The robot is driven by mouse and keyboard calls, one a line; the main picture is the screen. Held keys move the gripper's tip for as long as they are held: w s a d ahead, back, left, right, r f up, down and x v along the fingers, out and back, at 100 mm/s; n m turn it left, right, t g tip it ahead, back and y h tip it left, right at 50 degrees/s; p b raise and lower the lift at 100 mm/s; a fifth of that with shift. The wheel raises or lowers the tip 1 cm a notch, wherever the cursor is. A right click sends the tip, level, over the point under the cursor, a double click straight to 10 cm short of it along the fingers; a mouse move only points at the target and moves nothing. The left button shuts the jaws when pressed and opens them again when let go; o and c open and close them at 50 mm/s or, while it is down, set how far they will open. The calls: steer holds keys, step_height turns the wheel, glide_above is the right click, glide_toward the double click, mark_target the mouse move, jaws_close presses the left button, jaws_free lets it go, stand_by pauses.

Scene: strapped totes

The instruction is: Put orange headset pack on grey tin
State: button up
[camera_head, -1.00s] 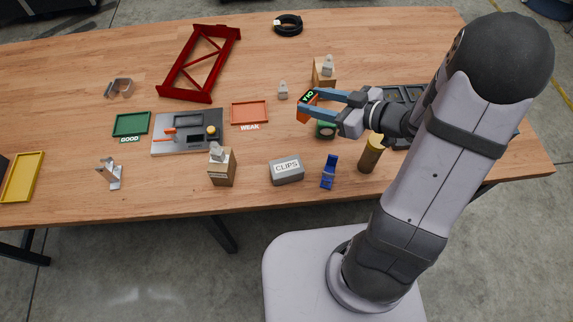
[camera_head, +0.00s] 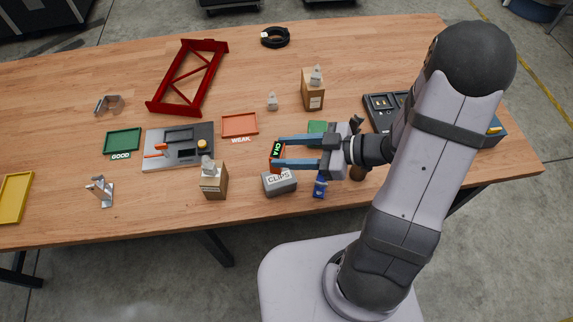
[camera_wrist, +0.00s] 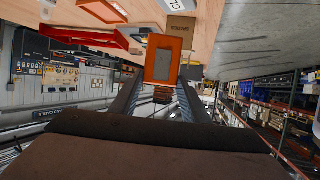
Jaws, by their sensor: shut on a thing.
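The orange headset pack (camera_head: 275,163) has a dark face with green lettering. My gripper (camera_head: 277,153) is shut on it, with one blue finger on each side. The pack also shows between the fingers in the wrist view (camera_wrist: 163,62). The grey tin (camera_head: 280,185), labelled CLIPS, stands near the table's front edge. In the head view the pack's lower end overlaps the tin's back top edge; I cannot tell whether they touch. Part of the tin's top is hidden behind the pack and the lower finger.
A cardboard box with a grey piece on top (camera_head: 214,183) stands left of the tin. A blue stand (camera_head: 320,187) is close on its right. The orange WEAK tray (camera_head: 239,125) and a green item (camera_head: 317,127) lie behind. The table's front edge is near.

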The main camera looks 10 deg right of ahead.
steer(key=shift+f, duration=1.2)
steer(key=shift+f, duration=0.15)
steer(key=shift+f, duration=1.75)
steer(key=shift+f, duration=0.1)
steer(key=o, duration=1.2)
steer(key=b+v, duration=0.2)
steer(key=v, duration=1)
steer(key=shift+s, duration=0.1)
